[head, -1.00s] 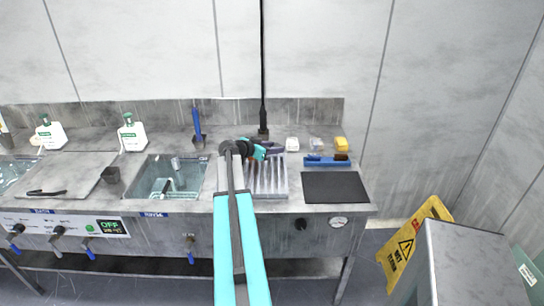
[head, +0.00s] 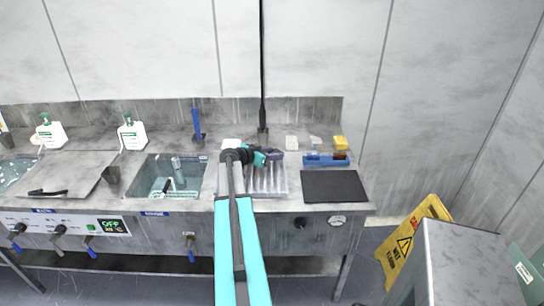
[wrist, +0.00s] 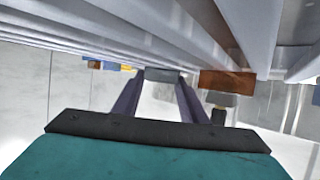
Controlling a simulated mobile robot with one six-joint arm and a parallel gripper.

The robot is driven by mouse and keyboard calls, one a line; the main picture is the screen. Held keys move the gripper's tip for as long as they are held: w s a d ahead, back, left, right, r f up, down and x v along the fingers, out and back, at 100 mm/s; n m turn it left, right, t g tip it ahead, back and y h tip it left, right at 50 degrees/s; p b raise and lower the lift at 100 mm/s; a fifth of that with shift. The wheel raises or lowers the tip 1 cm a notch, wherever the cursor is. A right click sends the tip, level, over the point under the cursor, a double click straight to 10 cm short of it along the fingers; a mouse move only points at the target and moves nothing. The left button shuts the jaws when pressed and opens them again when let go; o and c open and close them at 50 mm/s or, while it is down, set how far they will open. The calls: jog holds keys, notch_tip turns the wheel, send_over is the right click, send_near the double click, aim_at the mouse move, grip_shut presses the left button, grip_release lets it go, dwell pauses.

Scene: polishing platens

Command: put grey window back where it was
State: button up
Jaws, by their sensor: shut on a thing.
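My gripper (head: 273,154) is at the back part of the ribbed metal rack (head: 277,184) on the counter. In the wrist view, its two dark purple fingers (wrist: 160,98) are shut on a small grey piece at their tips, which looks like the grey window (wrist: 163,74). The rack's long pale ribs (wrist: 235,25) run close by across the top of that view. I cannot tell whether the grey piece touches them. In the head view the piece is too small and too covered by the gripper to make out.
A brown block (wrist: 228,80) shows right of the fingers in the wrist view. White (head: 292,143) and yellow (head: 340,143) blocks stand behind a blue holder (head: 326,160). A black mat (head: 335,186) lies right of the rack; a sink (head: 168,180) is left. A dark pole (head: 263,80) rises behind.

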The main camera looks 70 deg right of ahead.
jog(key=o, duration=1.1)
jog(key=shift+r+p, duration=0.15)
jog(key=shift+p, duration=0.2)
jog(key=shift+w+a, duration=0.15)
jog(key=shift+a, duration=0.15)
jog(key=b+v, duration=0.3)
jog(key=v, duration=0.7)
jog(key=shift+a+r+b, duration=0.2)
jog(key=shift+b, duration=0.2)
jog(key=shift+w+a+r, duration=0.2)
jog(key=shift+a, duration=0.15)
